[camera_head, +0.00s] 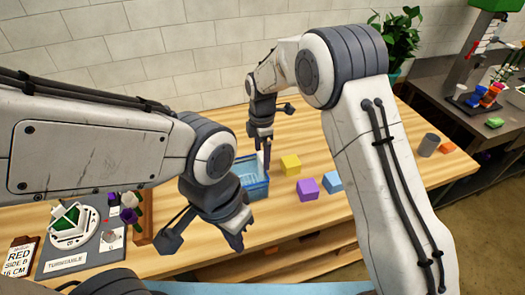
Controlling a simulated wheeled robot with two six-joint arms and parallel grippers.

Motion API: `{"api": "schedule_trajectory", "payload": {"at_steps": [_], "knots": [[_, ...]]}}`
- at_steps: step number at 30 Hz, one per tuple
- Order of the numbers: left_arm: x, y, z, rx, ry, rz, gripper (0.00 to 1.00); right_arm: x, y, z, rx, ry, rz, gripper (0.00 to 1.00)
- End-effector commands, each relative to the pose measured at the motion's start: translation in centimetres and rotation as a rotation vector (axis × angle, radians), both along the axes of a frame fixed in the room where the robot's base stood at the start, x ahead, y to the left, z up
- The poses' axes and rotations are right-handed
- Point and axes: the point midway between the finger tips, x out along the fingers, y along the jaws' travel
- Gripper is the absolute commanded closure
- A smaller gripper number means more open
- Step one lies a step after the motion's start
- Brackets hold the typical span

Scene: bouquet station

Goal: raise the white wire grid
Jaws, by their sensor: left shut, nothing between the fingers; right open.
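A blue bin (262,188) stands on the wooden table in the middle of the view. I cannot clearly make out the white wire grid; pale lines show inside the bin, but they are too small to tell. My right gripper (264,156) points down at the bin's back right side. It is open, and a small white piece shows beside its fingertips; I cannot tell whether they touch it. My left gripper (239,238) is shut and empty, in front of the bin and apart from it. My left arm and gripper hide part of the table and the bin's left side.
A yellow block (290,164), a purple block (307,188) and a blue block (332,181) sit right of the bin. A turntable (72,228) with a green and white item is at left, near a clipboard (18,258). A grey cylinder (429,145) stands far right.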

Motion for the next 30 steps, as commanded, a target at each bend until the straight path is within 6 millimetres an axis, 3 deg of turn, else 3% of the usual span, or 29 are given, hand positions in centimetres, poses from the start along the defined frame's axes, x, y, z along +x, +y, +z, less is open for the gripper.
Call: {"api": "schedule_trajectory", "payload": {"at_steps": [5, 12, 20, 30], "knots": [[0.0, 0.0, 0.0, 0.000, 0.000, 0.000, 1.00, 0.0, 0.0, 0.0, 0.000, 0.000, 0.000, 0.10], [0.0, 0.0, 0.0, 0.000, 0.000, 0.000, 1.00, 0.0, 0.0, 0.0, 0.000, 0.000, 0.000, 1.00], [0.0, 0.0, 0.5, 0.000, 0.000, 0.000, 1.00, 0.0, 0.0, 0.8, 0.000, -0.001, 0.000, 1.00], [0.0, 0.0, 4.6, 0.000, 0.000, -0.004, 1.00, 0.1, 0.0, 7.6, 0.001, -0.004, 0.000, 1.00]]}}
